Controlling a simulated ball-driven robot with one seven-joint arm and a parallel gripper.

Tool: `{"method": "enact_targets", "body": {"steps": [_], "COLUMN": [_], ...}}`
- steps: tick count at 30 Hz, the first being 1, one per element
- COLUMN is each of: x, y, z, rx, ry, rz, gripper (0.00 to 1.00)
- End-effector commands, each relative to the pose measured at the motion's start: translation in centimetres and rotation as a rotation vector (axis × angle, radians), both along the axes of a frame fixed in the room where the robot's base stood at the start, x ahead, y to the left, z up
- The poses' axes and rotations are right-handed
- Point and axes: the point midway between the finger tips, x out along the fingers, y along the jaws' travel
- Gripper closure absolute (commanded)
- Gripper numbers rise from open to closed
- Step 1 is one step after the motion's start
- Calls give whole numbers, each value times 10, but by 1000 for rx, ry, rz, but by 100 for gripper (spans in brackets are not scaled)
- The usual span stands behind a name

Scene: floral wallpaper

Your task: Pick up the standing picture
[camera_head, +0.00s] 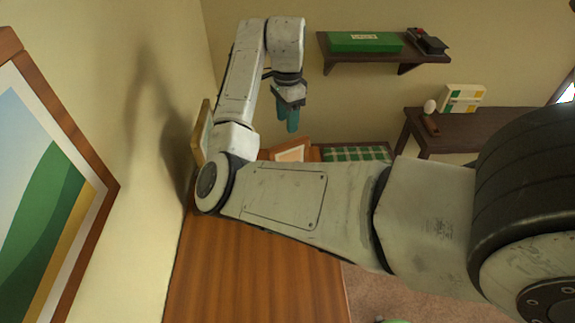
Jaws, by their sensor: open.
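The standing picture (290,152) has an orange-brown wooden frame and a pale face. It is at the far end of the wooden tabletop (245,285), and its lower part is hidden behind my arm. My gripper (287,126) points down with teal fingers, above the frame in the view. The fingers are open with nothing seen between them. I cannot tell how far the gripper is from the picture in depth.
A framed landscape (75,140) hangs on the left wall, and another frame (200,135) is close behind my arm. A green checked item (357,153) lies beyond the table. A shelf (385,58) holds a green box. A dark side table (470,128) stands right.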

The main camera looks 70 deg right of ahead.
Motion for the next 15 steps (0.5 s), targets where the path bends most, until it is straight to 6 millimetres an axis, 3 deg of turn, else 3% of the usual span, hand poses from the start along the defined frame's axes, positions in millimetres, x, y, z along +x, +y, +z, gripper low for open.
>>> {"method": "enact_targets", "body": {"steps": [6, 15], "x": [-2, -3], "y": [0, -1], "z": [-36, -58], "rx": [-2, -2], "ry": [6, 6], "rz": [2, 3], "gripper": [51, 51]}}
